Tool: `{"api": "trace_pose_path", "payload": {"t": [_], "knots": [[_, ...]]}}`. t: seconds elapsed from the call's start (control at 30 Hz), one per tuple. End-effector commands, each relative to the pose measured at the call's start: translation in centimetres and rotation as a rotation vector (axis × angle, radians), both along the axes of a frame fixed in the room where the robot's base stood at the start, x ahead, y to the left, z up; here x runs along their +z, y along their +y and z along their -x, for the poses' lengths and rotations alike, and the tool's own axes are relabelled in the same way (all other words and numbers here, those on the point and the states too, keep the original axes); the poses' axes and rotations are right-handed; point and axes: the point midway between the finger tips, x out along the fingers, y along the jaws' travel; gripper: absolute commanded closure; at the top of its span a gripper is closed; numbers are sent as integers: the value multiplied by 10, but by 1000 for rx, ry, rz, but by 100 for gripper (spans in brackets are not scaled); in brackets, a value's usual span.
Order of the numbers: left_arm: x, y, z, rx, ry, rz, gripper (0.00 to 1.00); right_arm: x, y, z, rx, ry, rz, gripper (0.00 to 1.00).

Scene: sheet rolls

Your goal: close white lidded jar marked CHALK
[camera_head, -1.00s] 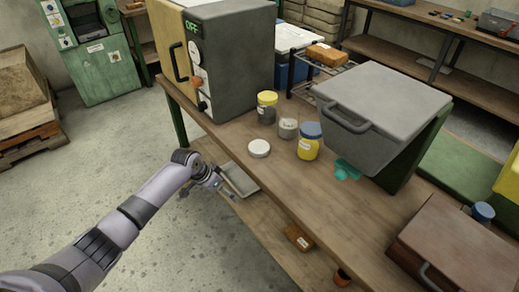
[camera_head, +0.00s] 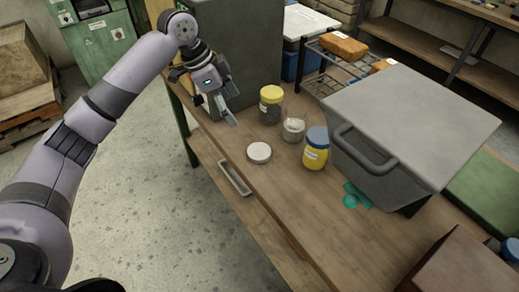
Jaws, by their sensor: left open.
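The open chalk jar (camera_head: 293,129) is a small clear jar with whitish contents, standing on the wooden bench between two closed jars. Its label is too small to read. A round white lid (camera_head: 259,152) lies flat on the bench, in front and to the left of the jar, apart from it. My left gripper (camera_head: 226,117) is open and empty, pointing down over the bench's left part, beside the grey machine and left of the lid and jars. My right gripper is not in view.
A yellow-lidded dark jar (camera_head: 271,105) stands behind the open jar, and a blue-lidded yellow jar (camera_head: 316,149) at its right. The bench front (camera_head: 285,200) is clear.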

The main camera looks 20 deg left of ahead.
Motion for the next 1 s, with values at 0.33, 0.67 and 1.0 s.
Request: {"api": "trace_pose_path", "payload": {"t": [0.33,0.67,1.0], "knots": [[-53,-20,-8,1,6,2,16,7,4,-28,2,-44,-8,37],[-107,-40,-18,2,3,1,16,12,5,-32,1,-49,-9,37],[-114,-43,-20,1,0,1,16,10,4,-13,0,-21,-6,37]]}}
